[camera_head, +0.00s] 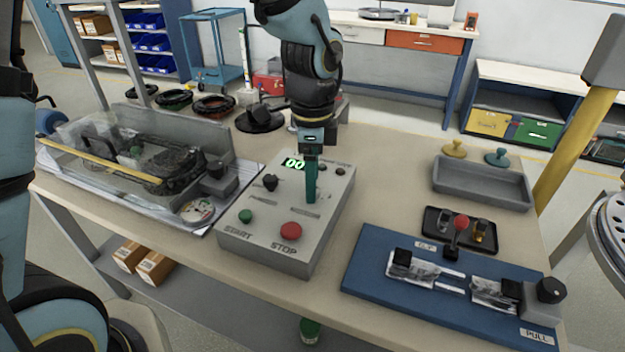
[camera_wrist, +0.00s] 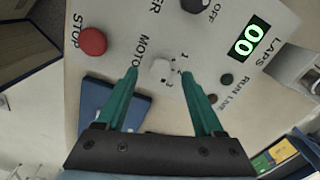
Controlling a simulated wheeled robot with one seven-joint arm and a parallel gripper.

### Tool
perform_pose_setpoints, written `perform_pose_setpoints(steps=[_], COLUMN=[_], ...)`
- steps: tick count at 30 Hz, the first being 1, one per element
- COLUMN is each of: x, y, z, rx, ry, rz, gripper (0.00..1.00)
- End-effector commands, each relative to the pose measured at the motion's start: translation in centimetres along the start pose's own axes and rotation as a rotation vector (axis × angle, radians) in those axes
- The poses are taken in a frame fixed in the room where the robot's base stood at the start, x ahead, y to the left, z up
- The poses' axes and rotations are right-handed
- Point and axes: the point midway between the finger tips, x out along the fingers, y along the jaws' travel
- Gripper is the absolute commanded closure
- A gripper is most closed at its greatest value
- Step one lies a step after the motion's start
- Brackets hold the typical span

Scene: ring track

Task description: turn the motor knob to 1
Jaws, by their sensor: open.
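The grey control box (camera_head: 268,248) stands on the table in the head view. The motor knob (camera_wrist: 160,69), small and pale, shows in the wrist view beside the MOTOR lettering, with small number marks next to it. Which mark it points to I cannot tell. My gripper (camera_wrist: 160,73) is open, with one teal finger on each side of the knob in the picture; contact is not visible. In the head view my gripper (camera_head: 311,200) points down over the right part of the box and hides the knob.
The box also carries a green START button (camera_head: 245,216), a red STOP button (camera_head: 291,231), a black knob (camera_head: 270,183) and a display (camera_head: 294,163) reading 00. A blue board (camera_head: 370,275) lies to the right, a clear-covered track (camera_head: 120,150) to the left.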

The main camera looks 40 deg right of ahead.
Motion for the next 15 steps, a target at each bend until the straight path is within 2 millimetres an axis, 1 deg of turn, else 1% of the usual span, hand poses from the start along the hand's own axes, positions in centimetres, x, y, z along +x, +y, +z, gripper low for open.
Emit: perform_pose_setpoints(steps=[1,4,13,15], x=[0.45,0.97,1.15,1.14], y=[0.06,0.03,0.01,0.0], z=[-0.01,-0.02,0.0,0.0], rx=[0.002,0.002,0.0,0.0], ry=[-0.001,0.0,0.0,0.0], rz=[0.002,0.0,-0.001,-0.001], gripper=[0.31,0.31,0.31,0.38])
